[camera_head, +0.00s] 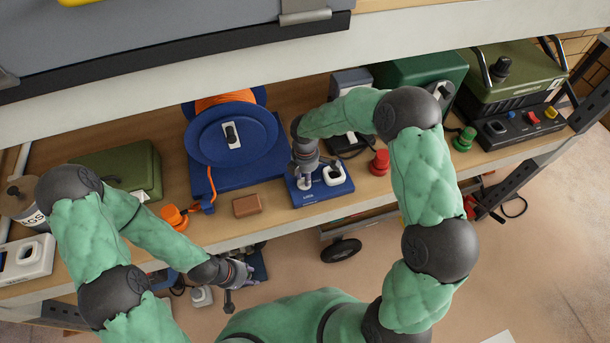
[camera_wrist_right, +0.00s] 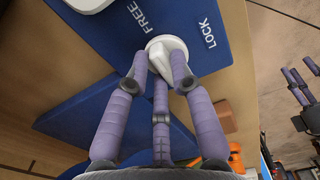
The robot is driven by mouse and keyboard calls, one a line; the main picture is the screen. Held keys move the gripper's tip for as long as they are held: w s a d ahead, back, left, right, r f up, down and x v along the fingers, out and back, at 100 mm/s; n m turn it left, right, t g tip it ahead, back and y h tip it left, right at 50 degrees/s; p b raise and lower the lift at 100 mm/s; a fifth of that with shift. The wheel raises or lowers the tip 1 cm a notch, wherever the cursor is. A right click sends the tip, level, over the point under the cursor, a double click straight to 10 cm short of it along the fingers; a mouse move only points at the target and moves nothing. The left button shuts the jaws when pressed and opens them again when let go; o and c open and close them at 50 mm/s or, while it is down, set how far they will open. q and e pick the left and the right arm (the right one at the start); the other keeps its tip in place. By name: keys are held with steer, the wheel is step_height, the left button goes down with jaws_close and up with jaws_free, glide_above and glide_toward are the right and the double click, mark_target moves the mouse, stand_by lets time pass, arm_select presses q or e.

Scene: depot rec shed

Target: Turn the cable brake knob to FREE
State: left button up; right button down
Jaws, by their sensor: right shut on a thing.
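The cable brake knob (camera_wrist_right: 160,47) is white and sits on a blue base plate (camera_wrist_right: 215,66) printed FREE and LOCK. In the head view this small blue plate (camera_head: 311,199) lies on the shelf near its front edge. My right gripper (camera_wrist_right: 172,80) is shut on the knob, with its purple fingers around the raised grip. It also shows in the head view, above the plate's left part, largely hiding the knob.
A blue cable reel (camera_head: 215,150) with orange cable stands left of the plate. A brown block (camera_head: 247,206) lies between them. A white rocker (camera_head: 335,173) sits beside the knob. A red button (camera_head: 380,162) stands to the right. The upper shelf edge (camera_head: 440,35) runs overhead.

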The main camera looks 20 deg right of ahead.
steer(key=c, duration=1.1)
jaws_free()
steer(key=shift+o, duration=0.2)
steer(key=shift+r, duration=3.75)
steer(key=shift+f, duration=0.1)
